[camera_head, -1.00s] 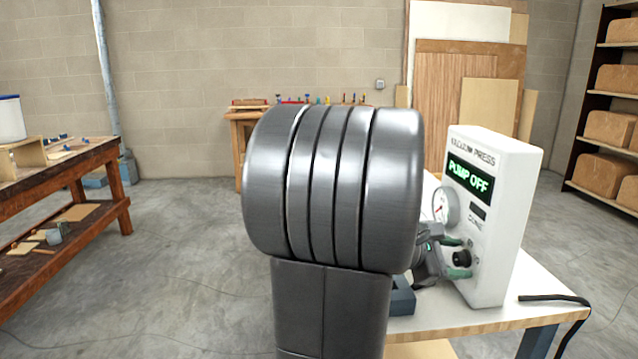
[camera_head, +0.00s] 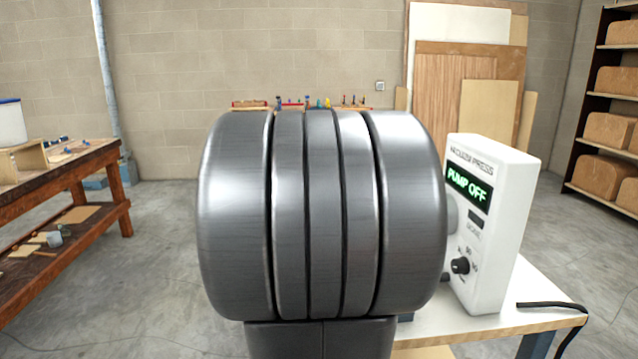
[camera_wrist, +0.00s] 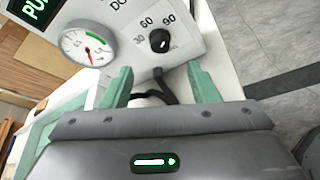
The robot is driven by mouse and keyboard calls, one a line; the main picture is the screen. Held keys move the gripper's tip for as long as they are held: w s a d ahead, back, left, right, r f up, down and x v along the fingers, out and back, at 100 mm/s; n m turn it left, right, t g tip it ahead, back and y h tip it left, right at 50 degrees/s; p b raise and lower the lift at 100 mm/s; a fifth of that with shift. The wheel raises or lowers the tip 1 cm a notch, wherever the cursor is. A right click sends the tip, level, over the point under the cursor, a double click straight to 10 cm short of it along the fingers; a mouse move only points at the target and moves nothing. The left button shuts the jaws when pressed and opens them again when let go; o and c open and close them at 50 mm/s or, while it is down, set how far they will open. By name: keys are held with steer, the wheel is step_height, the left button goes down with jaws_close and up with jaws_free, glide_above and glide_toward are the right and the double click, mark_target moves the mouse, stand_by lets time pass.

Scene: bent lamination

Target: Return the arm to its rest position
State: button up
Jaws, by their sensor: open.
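My gripper shows in the wrist view (camera_wrist: 160,88), with two green fingers spread apart and nothing between them. It faces the lower front of the white vacuum press unit (camera_wrist: 200,40), near its black dial (camera_wrist: 160,41) and round gauge (camera_wrist: 88,46), and is apart from the dial. In the head view my large grey arm link fills the middle and hides the gripper. The press unit (camera_head: 492,225) stands to the right of the arm; its screen reads PUMP OFF (camera_head: 468,189).
The press unit stands on a pale-topped table (camera_head: 530,290) with a black cable (camera_head: 555,306) over its right edge. A wooden workbench (camera_head: 60,180) is at the left. Shelves (camera_head: 605,95) stand at the far right. Open concrete floor lies left of my arm.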

mark_target(455, 262)
steer(key=b+x, duration=0.2)
steer(key=x, duration=0.8)
steer(key=shift+f, duration=0.1)
steer(key=shift+d+r+p, duration=0.15)
steer(key=shift+r+p, duration=0.15)
steer(key=shift+p, duration=0.35)
steer(key=shift+n+p, duration=0.3)
steer(key=shift+p, duration=0.55)
steer(key=n+g+p, duration=0.1)
steer(key=p, duration=0.4)
steer(key=shift+w, duration=0.15)
steer(key=n+g+p, duration=0.1)
steer(key=n+p, duration=0.1)
steer(key=p, duration=0.4)
steer(key=shift+w+g, duration=0.1)
steer(key=shift+g, duration=0.3)
steer(key=n+g+p, duration=0.1)
steer(key=p, duration=0.3)
steer(key=n+g+p, duration=0.1)
steer(key=n+p, duration=0.1)
steer(key=p, duration=0.2)
steer(key=shift+w+f+p, duration=0.1)
steer(key=shift+w+p, duration=0.1)
steer(key=shift+p, duration=0.1)
steer(key=shift+f, duration=0.1)
